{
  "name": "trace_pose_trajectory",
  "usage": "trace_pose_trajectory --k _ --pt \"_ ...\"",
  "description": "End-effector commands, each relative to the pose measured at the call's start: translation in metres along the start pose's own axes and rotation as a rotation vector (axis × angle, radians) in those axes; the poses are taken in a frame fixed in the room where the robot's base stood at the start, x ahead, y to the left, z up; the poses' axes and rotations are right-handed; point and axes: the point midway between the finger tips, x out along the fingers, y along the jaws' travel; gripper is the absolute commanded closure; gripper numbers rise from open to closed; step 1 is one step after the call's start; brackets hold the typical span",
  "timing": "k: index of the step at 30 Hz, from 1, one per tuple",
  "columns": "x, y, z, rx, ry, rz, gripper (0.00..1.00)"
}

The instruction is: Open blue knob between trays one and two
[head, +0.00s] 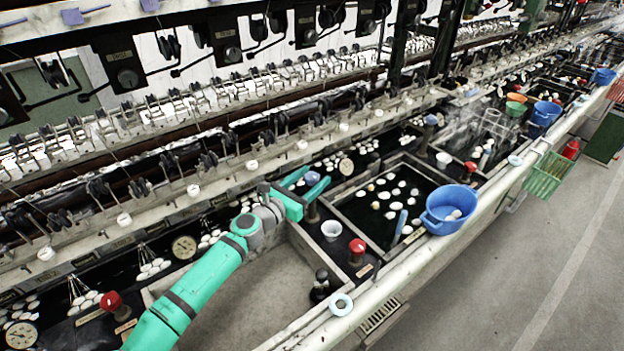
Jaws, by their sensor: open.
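A blue knob (312,178) on a dark upright stem stands on the divider between the empty grey tray (262,292) in front and the dark water tray (344,217) with white cocoons beyond it. My green gripper (308,183) is open, reaching in from the lower left. In the picture its two fingers lie on either side of the blue knob; I cannot tell whether they touch it. The gripper hides part of the stem.
A blue basin (447,212) sits on the front ledge. Reeling machinery runs along the back.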

Motion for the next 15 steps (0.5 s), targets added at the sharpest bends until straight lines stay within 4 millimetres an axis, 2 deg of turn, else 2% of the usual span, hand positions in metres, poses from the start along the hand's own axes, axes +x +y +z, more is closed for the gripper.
trace_pose_trajectory --k 2,3,8,15 --pt "0.0004 -0.0007 0.0000 0.000 0.000 -0.001 0.47" --pt "0.0006 -0.0009 0.0000 0.000 0.000 -0.001 0.51" --pt "0.0011 -0.0017 -0.0001 0.000 0.000 -0.003 0.88" --pt "0.0017 -0.0028 -0.0001 0.001 0.000 0.005 0.88"
